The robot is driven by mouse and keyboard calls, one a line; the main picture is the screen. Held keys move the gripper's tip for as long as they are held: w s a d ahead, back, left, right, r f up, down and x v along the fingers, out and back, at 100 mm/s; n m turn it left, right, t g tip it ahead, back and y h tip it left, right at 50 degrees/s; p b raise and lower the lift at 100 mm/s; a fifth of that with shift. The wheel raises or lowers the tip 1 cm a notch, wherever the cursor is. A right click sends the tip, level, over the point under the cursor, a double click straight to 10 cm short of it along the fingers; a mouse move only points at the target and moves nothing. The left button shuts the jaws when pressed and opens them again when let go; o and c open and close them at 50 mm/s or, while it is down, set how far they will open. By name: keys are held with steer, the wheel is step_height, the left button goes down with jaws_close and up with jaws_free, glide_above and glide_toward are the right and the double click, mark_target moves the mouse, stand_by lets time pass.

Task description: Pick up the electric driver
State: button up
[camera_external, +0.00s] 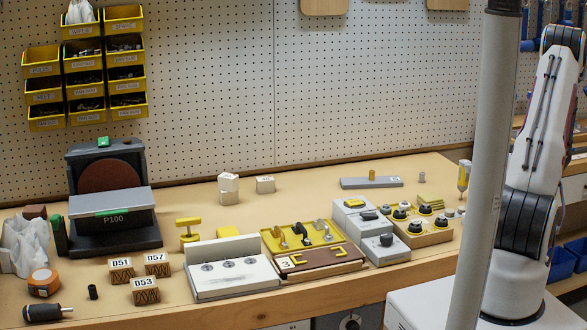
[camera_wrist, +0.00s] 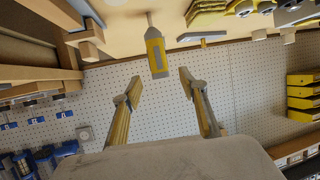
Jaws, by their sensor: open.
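A yellow and grey tool, which looks like the electric driver (camera_external: 463,178), stands upright at the right end of the bench, partly beside the grey post. In the wrist view the same yellow body with a grey panel (camera_wrist: 156,52) hangs at the upper middle, its narrow end pointing up in the picture. My gripper (camera_wrist: 160,77) is open and empty. Its two fingertips lie just below the tool in the picture, one towards each side, and do not appear to touch it. In the external view my gripper is out of the picture.
A tray of black knobs (camera_external: 415,230) and grey switch boxes (camera_external: 362,215) stand left of the tool. A grey bar (camera_external: 371,182) lies behind them. A disc sander (camera_external: 110,195), labelled blocks (camera_external: 145,290) and a black-handled tool (camera_external: 42,312) are at the left. A grey post (camera_external: 485,150) stands in front.

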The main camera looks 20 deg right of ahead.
mark_target(463, 181)
steer(key=shift+x, duration=1.15)
steer(key=shift+f+x, duration=0.2)
steer(key=shift+x, duration=1.1)
steer(key=shift+f+x, duration=0.2)
steer(key=shift+x, duration=1.1)
steer(key=shift+s+d, duration=0.1)
steer(key=shift+s, duration=0.05)
jaws_close()
